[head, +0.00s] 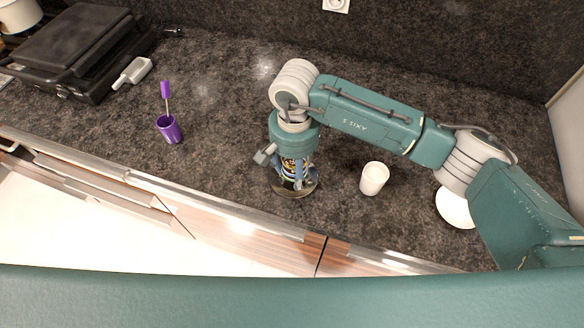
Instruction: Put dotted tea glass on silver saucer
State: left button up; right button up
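My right gripper (293,183) points down over the counter, with its blue fingers low over a round, dark silvery saucer (301,193). Something with a dark, yellow and white pattern shows between the fingers. It may be the dotted tea glass, but the gripper covers most of it. I cannot tell whether the fingers grip it or whether it touches the saucer. My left gripper is not in view.
A white cup (373,178) stands right of the gripper. A white plate (456,208) is partly hidden under my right arm. A purple cup (169,129) with a purple-handled utensil and a black grill (80,45) are at left. The counter's front edge is close to the saucer.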

notch_tip(320, 180, up, 12)
jog(key=b, duration=0.3)
jog(key=shift+w+f+b, duration=0.2)
jog(key=shift+b, duration=0.15)
jog(key=shift+a, duration=0.1)
